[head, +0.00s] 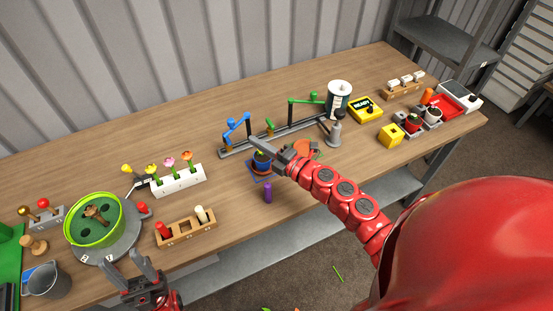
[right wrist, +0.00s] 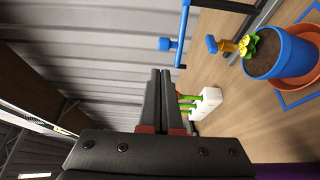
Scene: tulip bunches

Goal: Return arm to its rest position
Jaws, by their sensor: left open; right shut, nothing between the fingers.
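My right arm reaches in from the right in the head view. Its gripper (head: 232,143) is shut with nothing between the fingers, above the table beside a blue pot (head: 262,163). In the right wrist view the closed fingers (right wrist: 160,78) show in the middle, and the blue pot (right wrist: 282,55) with a yellow flower stands apart at the upper right. My left gripper (head: 133,264) is open and empty at the table's front edge, at the bottom of the head view.
A wooden rack (head: 187,230) and a green-rimmed bowl (head: 92,238) lie left. The table's back left is clear.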

